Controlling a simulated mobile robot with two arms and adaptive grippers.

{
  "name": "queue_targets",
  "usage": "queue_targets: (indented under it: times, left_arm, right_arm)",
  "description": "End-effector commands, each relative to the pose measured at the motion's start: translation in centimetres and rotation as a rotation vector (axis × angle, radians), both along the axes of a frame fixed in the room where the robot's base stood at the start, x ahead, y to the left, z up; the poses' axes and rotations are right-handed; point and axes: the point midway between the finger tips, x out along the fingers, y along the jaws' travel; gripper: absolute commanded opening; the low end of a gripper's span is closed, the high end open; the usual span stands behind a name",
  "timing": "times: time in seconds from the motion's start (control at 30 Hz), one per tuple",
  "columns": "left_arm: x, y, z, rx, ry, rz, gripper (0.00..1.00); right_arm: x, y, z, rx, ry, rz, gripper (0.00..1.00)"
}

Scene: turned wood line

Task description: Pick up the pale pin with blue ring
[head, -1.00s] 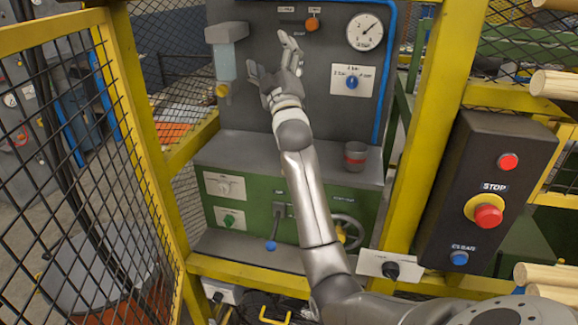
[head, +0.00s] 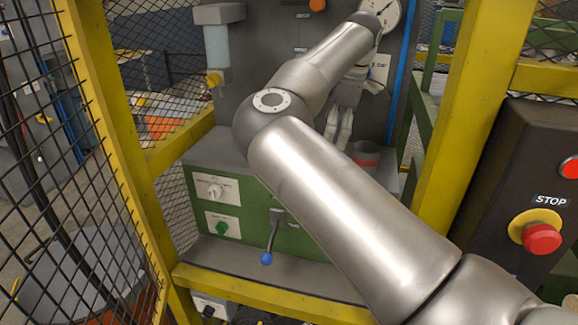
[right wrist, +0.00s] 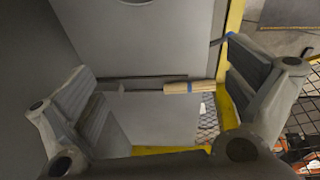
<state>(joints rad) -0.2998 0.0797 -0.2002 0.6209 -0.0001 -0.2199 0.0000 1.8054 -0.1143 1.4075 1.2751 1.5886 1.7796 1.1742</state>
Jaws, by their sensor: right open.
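I cannot make out a pale pin with a blue ring in the head view. My right gripper (head: 338,128) is in front of the grey machine panel, fingers pointing down, just above and left of a grey cup with a red band (head: 365,155). In the right wrist view the gripper (right wrist: 165,95) has its fingers wide apart with nothing held. My left gripper is out of view.
A yellow mesh guard (head: 110,130) stands on the left and a yellow post (head: 465,110) on the right. A dark box with a red stop button (head: 541,238) is at the right. A blue-knobbed lever (head: 267,258) projects from the green panel (head: 245,205).

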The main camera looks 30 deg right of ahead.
Motion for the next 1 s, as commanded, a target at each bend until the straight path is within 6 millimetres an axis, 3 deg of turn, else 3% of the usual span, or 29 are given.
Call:
queue_targets:
  times: [0.03,0.1,0.2,1.0]
  left_arm:
    - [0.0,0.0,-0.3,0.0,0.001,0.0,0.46]
    - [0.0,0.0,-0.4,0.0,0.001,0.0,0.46]
    - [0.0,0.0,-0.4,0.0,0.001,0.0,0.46]
    - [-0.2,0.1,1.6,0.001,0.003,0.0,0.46]
  right_arm:
    - [1.1,2.3,0.7,0.092,-0.044,-0.002,1.0]
    - [1.9,4.5,1.5,0.183,-0.074,-0.004,1.0]
    - [2.4,6.0,1.9,0.243,-0.09,-0.006,1.0]
    - [4.9,9.0,-7.4,0.245,-0.087,-0.008,1.0]
